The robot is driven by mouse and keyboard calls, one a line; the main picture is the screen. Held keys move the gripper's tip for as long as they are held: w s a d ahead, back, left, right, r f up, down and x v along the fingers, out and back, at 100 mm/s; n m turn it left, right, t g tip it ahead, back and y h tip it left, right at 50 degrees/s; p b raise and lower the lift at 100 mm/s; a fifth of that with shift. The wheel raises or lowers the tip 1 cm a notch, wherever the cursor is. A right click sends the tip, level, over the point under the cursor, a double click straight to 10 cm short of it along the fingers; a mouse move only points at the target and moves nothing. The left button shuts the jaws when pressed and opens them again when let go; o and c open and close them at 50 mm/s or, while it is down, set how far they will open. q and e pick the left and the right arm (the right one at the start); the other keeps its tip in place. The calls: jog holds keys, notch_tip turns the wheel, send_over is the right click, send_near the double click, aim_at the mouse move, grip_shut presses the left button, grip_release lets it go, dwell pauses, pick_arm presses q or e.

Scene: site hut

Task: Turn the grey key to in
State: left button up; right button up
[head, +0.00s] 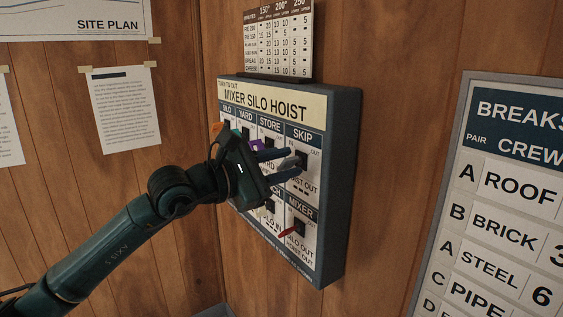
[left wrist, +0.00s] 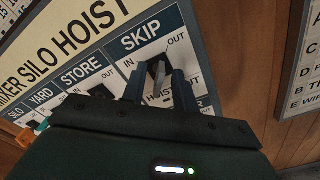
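The key panel (head: 342,190) headed "MIXER SILO HOIST" is mounted on the wooden wall. At its SKIP lock (head: 302,160), top right, a grey key (left wrist: 157,72) shows in the left wrist view, between my fingers. My left gripper (head: 288,163) reaches in from the left, its two fingers spread apart at the SKIP lock. In the left wrist view (left wrist: 160,82) there is a gap between the fingers, and I see no firm grip on the key. IN is printed left of the lock and OUT right. The key's exact angle is partly hidden. My right gripper is out of view.
Other keys sit in the panel: an orange one (head: 216,128), a purple one (head: 257,145) and a red one (head: 288,232) at MIXER. My gripper hides part of the lower row. A number chart (head: 278,38) stands above; a crew board (head: 505,200) hangs right.

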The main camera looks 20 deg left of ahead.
pick_arm(q)
grip_shut()
